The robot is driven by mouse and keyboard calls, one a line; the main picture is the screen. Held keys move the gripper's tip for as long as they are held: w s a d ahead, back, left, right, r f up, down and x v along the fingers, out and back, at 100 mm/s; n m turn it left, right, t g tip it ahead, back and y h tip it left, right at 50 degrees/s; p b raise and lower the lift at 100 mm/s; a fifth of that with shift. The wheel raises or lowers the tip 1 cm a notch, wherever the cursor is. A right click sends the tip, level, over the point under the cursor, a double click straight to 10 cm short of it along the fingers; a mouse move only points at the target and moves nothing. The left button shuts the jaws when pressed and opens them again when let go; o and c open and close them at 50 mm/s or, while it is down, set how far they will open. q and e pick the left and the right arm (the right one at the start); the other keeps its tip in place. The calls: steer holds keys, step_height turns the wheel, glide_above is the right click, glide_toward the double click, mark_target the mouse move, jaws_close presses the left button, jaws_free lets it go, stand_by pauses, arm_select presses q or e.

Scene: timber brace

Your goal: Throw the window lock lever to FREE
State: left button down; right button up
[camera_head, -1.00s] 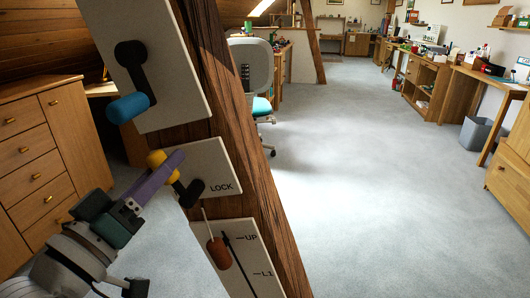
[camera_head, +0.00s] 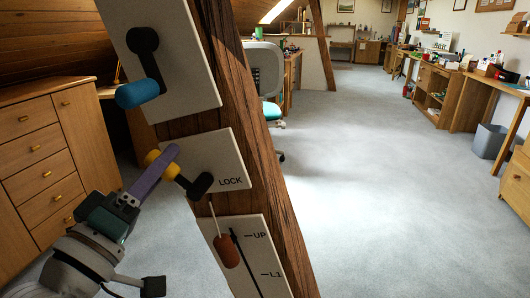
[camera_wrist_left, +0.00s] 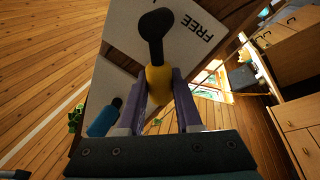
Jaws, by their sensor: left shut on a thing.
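The window lock lever is a black arm (camera_head: 194,184) with a yellow knob (camera_head: 155,160), on a white plate (camera_head: 228,158) fixed to a timber post. LOCK is printed beside the lever's pivot in the head view. The lever points left from the pivot there. My left gripper (camera_head: 168,160) has its purple fingers shut on the yellow knob. In the left wrist view the knob (camera_wrist_left: 158,82) sits between both fingers, and FREE is printed on the plate (camera_wrist_left: 205,40) to the right of the pivot. My right gripper is not in view.
Above is a plate with a blue-handled black lever (camera_head: 140,94). Below is a plate marked UP and L1 with an orange-brown handle (camera_head: 227,251). The timber post (camera_head: 215,60) stands close. A wooden drawer cabinet (camera_head: 45,150) is at left; open carpet lies right.

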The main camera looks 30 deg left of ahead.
arm_select(q)
steer(key=c, duration=0.6)
jaws_free()
steer(key=shift+s+f, duration=0.1)
steer(key=v, duration=0.9)
steer(key=shift+s+d+b, duration=0.1)
steer(key=shift+s+b, duration=0.2)
steer(key=shift+s, duration=0.05)
